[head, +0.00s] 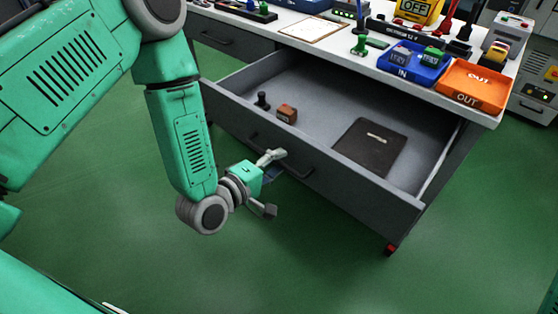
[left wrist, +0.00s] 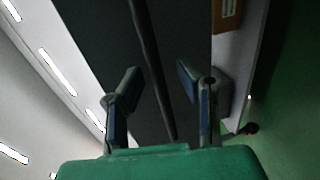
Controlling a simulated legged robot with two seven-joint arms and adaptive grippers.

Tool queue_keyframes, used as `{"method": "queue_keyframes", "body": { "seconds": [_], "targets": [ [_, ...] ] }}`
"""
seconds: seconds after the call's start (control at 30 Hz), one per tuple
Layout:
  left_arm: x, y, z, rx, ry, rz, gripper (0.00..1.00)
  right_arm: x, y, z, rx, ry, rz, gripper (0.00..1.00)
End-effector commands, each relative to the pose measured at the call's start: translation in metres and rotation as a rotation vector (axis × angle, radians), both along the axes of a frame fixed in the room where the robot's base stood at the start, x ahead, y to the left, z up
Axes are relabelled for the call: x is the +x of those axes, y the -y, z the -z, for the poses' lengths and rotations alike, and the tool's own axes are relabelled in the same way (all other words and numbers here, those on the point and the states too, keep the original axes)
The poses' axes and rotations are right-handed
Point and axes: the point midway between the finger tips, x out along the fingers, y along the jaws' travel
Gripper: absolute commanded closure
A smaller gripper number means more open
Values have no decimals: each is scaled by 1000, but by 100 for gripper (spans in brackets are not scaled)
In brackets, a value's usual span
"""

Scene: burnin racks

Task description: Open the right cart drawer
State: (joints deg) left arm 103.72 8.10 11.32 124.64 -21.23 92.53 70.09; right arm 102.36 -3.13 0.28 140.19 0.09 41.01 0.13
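The right cart drawer (head: 385,205) is grey and stands pulled well out from under the white worktop. Its dark bar handle (head: 301,172) is on the front panel. Inside the drawer lie a dark flat folder-like item (head: 370,148), a small brown block (head: 287,114) and a small black knobbed piece (head: 262,101). My left gripper (head: 270,182) is at the handle, in front of the panel. In the left wrist view its fingers (left wrist: 160,88) are apart, with the handle bar (left wrist: 150,55) running between them. Contact is not clear. My right gripper is not in view.
On the worktop above stand a blue IN tray (head: 402,72), an orange OUT tray (head: 467,98), a clipboard (head: 313,29) and a green-based stamp-like piece (head: 360,45). A second drawer (head: 215,35) at the left is shut. The green floor before the drawer is clear.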

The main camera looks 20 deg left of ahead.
Motion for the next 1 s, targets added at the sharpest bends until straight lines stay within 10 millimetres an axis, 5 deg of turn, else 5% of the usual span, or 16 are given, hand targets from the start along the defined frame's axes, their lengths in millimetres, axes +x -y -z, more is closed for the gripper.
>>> {"method": "queue_keyframes", "body": {
  "seconds": [0.5, 1.0],
  "targets": [
    [-90, -34, -17, 0, -8, -2, 69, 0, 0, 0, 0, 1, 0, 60],
    [-103, -38, -21, 0, -4, -1, 69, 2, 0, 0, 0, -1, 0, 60]
  ]
}}
